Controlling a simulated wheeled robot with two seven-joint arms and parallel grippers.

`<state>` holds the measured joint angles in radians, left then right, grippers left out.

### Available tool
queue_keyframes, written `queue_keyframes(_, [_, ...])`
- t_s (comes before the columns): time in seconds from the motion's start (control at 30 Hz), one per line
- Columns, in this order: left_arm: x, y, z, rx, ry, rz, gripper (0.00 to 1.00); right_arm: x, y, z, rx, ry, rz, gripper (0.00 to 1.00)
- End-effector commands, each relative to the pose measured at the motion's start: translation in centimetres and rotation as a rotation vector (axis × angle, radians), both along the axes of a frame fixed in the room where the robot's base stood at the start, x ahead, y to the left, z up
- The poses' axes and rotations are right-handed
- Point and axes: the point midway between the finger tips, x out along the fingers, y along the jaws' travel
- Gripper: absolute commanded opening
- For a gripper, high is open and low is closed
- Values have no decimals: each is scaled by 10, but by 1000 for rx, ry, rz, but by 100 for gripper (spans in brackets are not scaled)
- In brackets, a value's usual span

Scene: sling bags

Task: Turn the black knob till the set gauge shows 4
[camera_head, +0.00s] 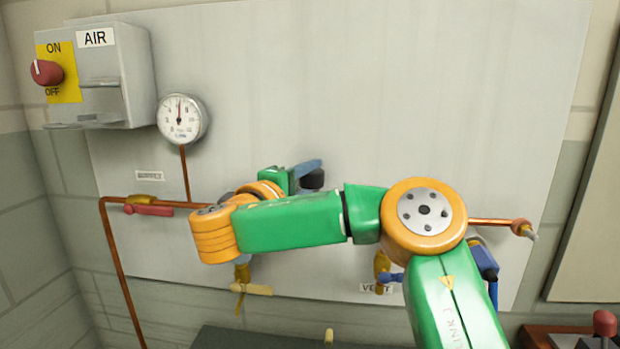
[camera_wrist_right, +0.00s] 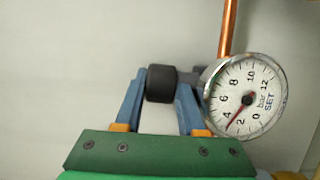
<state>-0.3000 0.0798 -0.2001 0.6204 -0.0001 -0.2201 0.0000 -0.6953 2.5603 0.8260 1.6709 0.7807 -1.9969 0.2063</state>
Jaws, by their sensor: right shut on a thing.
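The black knob (camera_wrist_right: 161,84) sits between the two blue fingers of my right gripper (camera_wrist_right: 160,92), which is shut on it. The set gauge (camera_wrist_right: 262,82), marked "bar SET", is just right of the knob in the wrist view. Its red needle points lower left, between 2 and 4. In the head view the black knob (camera_head: 316,181) shows beside a blue finger of my right gripper (camera_head: 308,172). The set gauge is hidden behind my right arm there. My left gripper is not in view.
A round gauge (camera_head: 183,131) is on the panel's upper left, below an AIR box (camera_head: 112,62) with a red ON/OFF knob (camera_head: 48,72). A copper pipe (camera_head: 110,235) with a red-handled valve (camera_head: 148,209) runs along the left. The upper panel is clear.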

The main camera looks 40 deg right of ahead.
Motion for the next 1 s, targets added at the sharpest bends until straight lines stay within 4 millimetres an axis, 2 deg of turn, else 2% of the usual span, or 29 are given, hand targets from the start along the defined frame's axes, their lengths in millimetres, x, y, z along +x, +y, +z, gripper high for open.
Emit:
queue_keyframes(0.17, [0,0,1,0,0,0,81,0,0,3,-5,-8,1,0])
queue_keyframes(0.2, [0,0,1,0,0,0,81,0,0,3,-5,-8,1,50])
queue_keyframes(0.23, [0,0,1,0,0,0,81,0,0,3,-5,-8,1,51])
queue_keyframes(0.57, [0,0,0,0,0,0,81,0,0,2,-3,-4,7,51])
queue_keyframes(0.77, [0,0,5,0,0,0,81,-2,-1,5,-2,-5,174,51])
queue_keyframes(0.83, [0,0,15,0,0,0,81,-2,-1,8,2,-4,283,51])
queue_keyframes(1.0, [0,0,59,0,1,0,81,-2,-1,13,12,-7,559,51])
